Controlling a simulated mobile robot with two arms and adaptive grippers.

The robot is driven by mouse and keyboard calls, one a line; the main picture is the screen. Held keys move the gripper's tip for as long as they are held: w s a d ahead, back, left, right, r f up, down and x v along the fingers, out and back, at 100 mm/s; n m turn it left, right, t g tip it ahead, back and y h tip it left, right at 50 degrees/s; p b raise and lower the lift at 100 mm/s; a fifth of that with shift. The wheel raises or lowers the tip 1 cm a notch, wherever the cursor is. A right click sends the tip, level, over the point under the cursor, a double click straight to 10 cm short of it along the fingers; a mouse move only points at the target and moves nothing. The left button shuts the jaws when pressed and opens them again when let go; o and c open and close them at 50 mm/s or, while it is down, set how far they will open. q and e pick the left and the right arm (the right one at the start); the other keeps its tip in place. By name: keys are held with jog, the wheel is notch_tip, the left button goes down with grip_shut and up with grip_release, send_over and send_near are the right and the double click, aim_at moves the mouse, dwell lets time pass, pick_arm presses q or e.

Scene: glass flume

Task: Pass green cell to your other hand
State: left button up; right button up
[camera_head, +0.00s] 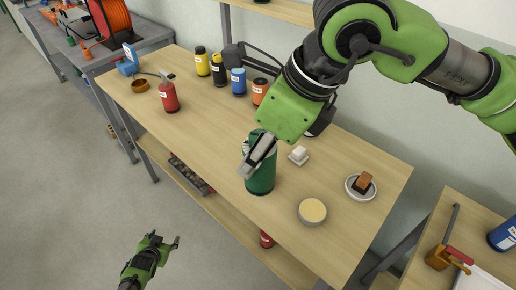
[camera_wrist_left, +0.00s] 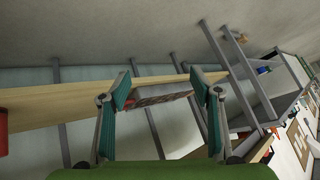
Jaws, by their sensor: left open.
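The green cell (camera_head: 262,178) is a dark green cylinder, upright, in the middle of the head view, and looks larger than the bottles behind it. My right gripper (camera_head: 258,156) reaches down to its upper part, with a grey finger across the near side; the other finger is hidden. It appears to grip the cell above the table. My left gripper (camera_head: 167,241) is low in the head view, over the floor in front of the table and well apart from the cell. In the left wrist view its fingers (camera_wrist_left: 166,92) are spread with nothing between them.
The wooden table (camera_head: 222,150) has several bottles at the back, including a red one (camera_head: 169,96) and a blue one (camera_head: 238,82). A round tan-topped tin (camera_head: 312,211), a white dish (camera_head: 361,188) with a brown block, and a small white item (camera_head: 298,154) stand nearby.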

pick_arm(q)
jog(key=s+d+f+g, duration=0.2)
jog(key=s+d+f, duration=0.3)
jog(key=s, duration=0.8)
jog(key=s+d+f+g+h, duration=0.1)
jog(key=s+d+f+g, duration=0.2)
jog(key=s, duration=1)
jog(key=s+d+f+g+h, duration=0.1)
jog(key=s+d+f, duration=0.6)
jog(key=s, duration=0.7)
jog(key=shift+d+f+g, duration=0.35)
jog(key=shift+f+g, duration=0.1)
jog(key=shift+g, duration=0.25)
